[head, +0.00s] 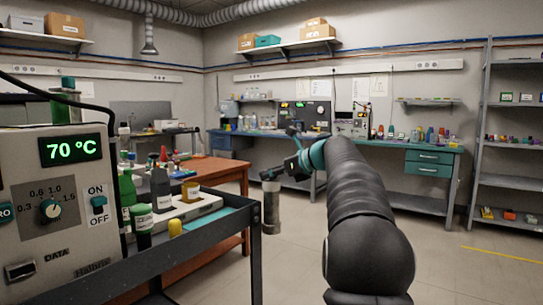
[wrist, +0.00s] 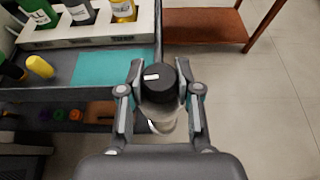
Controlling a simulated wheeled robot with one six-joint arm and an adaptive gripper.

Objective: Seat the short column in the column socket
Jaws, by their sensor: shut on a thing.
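My gripper (wrist: 160,88) is shut on a cylinder with a black cap, which I take to be the short column (wrist: 162,124). Its cap has a white mark, and a pale, see-through body shows below it between the fingers. In the head view the column (head: 271,208) hangs upright as a grey cylinder below my gripper (head: 271,175), over open floor right of the cart. The arm hides part of the gripper there. I cannot make out the column socket in either view.
A dark cart (head: 200,238) on the left carries an instrument reading 70 °C (head: 60,190) and a white rack (head: 190,212) with bottles. A teal mat (wrist: 115,67) and a yellow cylinder (wrist: 40,66) lie left of my gripper. A wooden table (head: 215,170) stands behind. Floor at right is clear.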

